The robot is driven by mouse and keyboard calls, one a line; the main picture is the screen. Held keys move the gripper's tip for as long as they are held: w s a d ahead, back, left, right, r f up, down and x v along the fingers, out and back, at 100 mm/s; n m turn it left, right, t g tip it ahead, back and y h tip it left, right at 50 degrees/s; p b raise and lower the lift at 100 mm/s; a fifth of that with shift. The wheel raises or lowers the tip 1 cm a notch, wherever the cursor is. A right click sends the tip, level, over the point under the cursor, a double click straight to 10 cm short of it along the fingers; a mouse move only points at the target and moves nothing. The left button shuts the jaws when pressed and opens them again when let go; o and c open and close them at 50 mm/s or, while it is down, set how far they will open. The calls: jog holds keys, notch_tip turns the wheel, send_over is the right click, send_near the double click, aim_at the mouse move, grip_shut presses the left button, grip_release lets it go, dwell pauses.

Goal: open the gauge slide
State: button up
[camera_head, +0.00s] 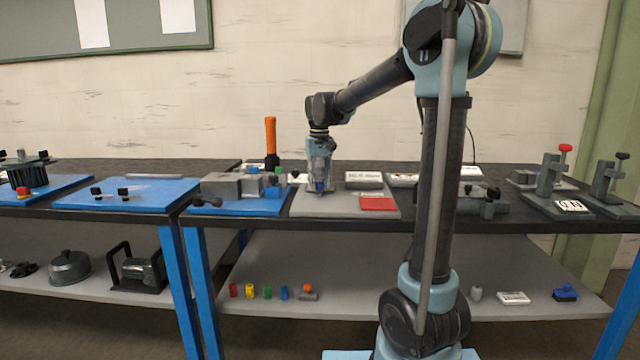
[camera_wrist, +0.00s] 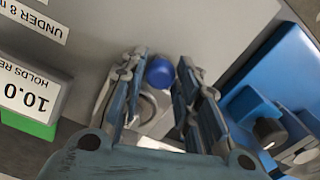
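A round blue knob (camera_wrist: 160,72) shows between my fingertips in the wrist view. It stands by a light grey metal part with a round hole (camera_wrist: 146,108), partly hidden by my fingers. My gripper (camera_wrist: 161,66) points down with its fingers apart, one on each side of the knob; I cannot tell whether they touch it. In the head view my gripper (camera_head: 320,187) is low over the left part of a grey board (camera_head: 340,208) on the bench. The knob is mostly hidden there, and I cannot make out the slide's position.
A blue base (camera_head: 255,208) with a grey block and orange handle (camera_head: 270,137) stands close left. A white sign (camera_head: 363,176) and a red pad (camera_head: 378,203) are right of my gripper. The wrist view shows a numbered sign (camera_wrist: 28,98) over a green part (camera_wrist: 28,124).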

grip_shut()
jog(key=s, duration=1.1)
jog(key=shift+s+a, duration=0.1)
jog(key=shift+a, duration=0.05)
jog(key=o, duration=0.7)
grip_release()
jog(key=shift+r, duration=0.15)
notch_tip(320, 180, up, 12)
